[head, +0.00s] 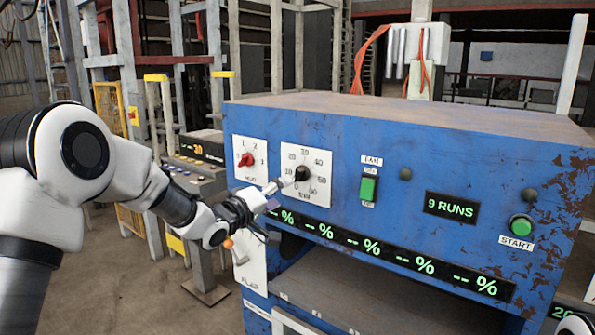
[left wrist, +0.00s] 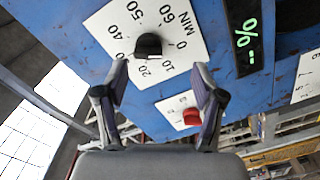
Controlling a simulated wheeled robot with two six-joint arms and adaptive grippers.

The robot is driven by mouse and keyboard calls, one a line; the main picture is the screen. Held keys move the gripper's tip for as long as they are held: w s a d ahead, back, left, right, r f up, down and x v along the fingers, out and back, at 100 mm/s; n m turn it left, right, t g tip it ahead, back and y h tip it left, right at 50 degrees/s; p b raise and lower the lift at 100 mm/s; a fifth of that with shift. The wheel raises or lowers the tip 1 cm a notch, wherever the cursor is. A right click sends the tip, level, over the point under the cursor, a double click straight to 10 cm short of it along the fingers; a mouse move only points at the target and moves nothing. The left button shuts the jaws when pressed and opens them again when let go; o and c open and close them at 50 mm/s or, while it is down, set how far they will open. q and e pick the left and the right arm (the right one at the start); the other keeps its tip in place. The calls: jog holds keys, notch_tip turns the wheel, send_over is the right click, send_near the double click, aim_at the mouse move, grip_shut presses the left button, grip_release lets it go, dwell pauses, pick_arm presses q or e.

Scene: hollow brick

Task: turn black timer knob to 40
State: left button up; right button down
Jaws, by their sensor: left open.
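The black timer knob (head: 302,173) sits on a white dial plate (head: 319,190) marked in tens and MIN, on the blue machine's front. In the left wrist view the knob (left wrist: 149,46) lies just beyond my fingertips, closer to the left-hand finger in the picture. Which number it points to I cannot tell. My left gripper (head: 277,187) is at the dial's lower left, with fingers towards the knob. In the left wrist view the gripper (left wrist: 161,68) is open, with nothing between the fingers. My right gripper is out of view.
A red knob (head: 246,159) on a smaller white plate is left of the timer dial. A green fan switch (head: 368,189) is to its right, and a green START button (head: 521,225) farther right. A percent display strip (head: 390,252) runs below, above an opening.

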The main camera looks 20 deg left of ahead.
aim_at(297, 178)
pick_arm(q)
jog(key=p+x, duration=0.1)
jog(key=x, duration=0.1)
jog(key=r+p+x, duration=0.1)
jog(key=x, duration=0.2)
jog(key=r+p+x, duration=0.1)
jog(key=x, duration=0.2)
jog(key=shift+w, duration=0.1)
jog(key=shift+f, duration=0.1)
jog(key=c, duration=1.1)
